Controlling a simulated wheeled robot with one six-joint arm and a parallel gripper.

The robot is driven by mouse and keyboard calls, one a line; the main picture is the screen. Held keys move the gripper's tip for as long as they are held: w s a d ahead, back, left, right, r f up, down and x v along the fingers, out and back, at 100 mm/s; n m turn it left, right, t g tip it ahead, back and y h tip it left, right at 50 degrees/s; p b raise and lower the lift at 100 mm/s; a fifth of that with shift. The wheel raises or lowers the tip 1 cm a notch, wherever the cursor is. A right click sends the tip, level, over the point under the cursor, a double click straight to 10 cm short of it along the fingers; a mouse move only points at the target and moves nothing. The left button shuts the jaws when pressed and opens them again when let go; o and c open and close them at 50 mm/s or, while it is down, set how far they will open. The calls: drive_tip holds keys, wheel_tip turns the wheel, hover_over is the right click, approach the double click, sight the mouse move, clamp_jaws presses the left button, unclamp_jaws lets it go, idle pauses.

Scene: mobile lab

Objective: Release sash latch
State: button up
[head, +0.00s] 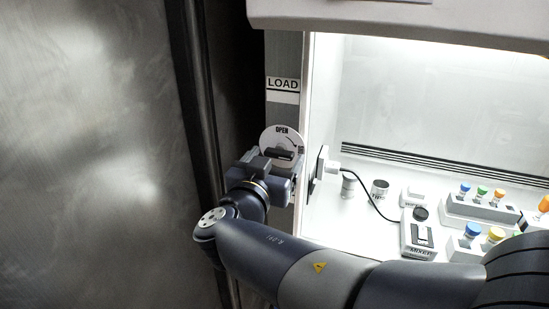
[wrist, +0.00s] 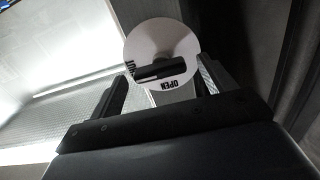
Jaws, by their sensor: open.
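The sash latch is a pale round dial (head: 267,138) marked OPEN, on the post at the left of the lit hood, under a LOAD label (head: 283,84). In the wrist view the dial (wrist: 163,40) shows face-on with a dark bar handle (wrist: 160,72) across it. My gripper (head: 284,165) is at the dial in the head view and hides part of it. In the wrist view my gripper (wrist: 168,75) is open, with one finger on each side of the handle. I cannot tell whether either finger touches it.
The lit hood holds a mixer (head: 418,236) with a cable to a wall plug (head: 331,167), small cups (head: 379,188) and racks with coloured caps (head: 480,208). The raised sash (head: 400,22) spans the top. A dark post (head: 196,100) stands close left of my arm.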

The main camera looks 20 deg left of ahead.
drive_tip(key=shift+c, duration=0.5)
drive_tip(key=c, duration=0.9)
